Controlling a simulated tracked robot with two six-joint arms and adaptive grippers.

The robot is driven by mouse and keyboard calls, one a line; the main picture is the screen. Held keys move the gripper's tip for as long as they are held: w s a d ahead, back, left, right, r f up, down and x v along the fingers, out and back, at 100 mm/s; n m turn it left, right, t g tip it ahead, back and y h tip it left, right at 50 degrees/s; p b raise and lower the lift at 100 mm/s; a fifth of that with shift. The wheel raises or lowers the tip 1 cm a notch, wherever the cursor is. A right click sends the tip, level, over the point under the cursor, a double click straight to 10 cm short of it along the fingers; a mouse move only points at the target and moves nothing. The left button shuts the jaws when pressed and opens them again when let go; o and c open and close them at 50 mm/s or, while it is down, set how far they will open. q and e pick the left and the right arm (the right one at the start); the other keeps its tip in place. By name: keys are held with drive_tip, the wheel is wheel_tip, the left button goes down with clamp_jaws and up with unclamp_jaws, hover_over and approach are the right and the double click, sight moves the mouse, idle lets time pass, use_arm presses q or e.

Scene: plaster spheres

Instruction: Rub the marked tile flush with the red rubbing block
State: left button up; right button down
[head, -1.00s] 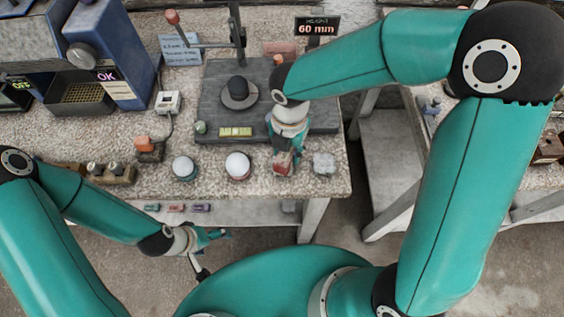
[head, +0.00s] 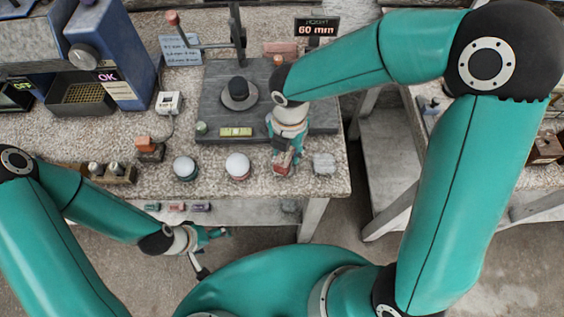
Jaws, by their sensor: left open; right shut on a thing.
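My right gripper (head: 287,160) is at the front right of the stone-topped bench, pointing down. It is shut on a small red block (head: 281,170), which is partly hidden by the fingers; I cannot tell whether the block touches the surface below. My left gripper (head: 219,234) is open and empty, low in front of the bench.
Two white plaster spheres (head: 238,165) (head: 184,167) sit on rings left of my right gripper. Behind is a dark plate (head: 215,105) with a dark round piece (head: 239,92). A display (head: 317,27) reads 60 mm. Small coloured blocks (head: 176,207) lie on the lower shelf.

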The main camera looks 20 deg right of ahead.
drive_tip(key=shift+s+a, duration=0.75)
drive_tip(key=shift+s, duration=0.15)
drive_tip(key=shift+w+d+r, duration=0.1)
drive_tip(key=shift+w+d, duration=0.4)
drive_tip(key=shift+w, duration=0.05)
drive_tip(key=shift+w+d+p, duration=0.65)
drive_tip(key=shift+w+d, duration=0.3)
drive_tip(key=shift+w, duration=0.15)
drive_tip(key=shift+s+a+f, duration=0.2)
drive_tip(key=shift+s+a, duration=0.15)
drive_tip(key=shift+s, duration=0.05)
drive_tip(key=shift+s+a+r+b, duration=0.15)
drive_tip(key=shift+s+a+b, duration=0.25)
drive_tip(key=shift+s+a, duration=0.75)
drive_tip(key=shift+d+r, duration=0.1)
drive_tip(key=shift+w+d+r+p, duration=0.45)
drive_tip(key=shift+w+r+p, duration=0.15)
drive_tip(key=shift+p, duration=0.3)
drive_tip(key=shift+w+d, duration=0.2)
drive_tip(key=shift+d, duration=0.05)
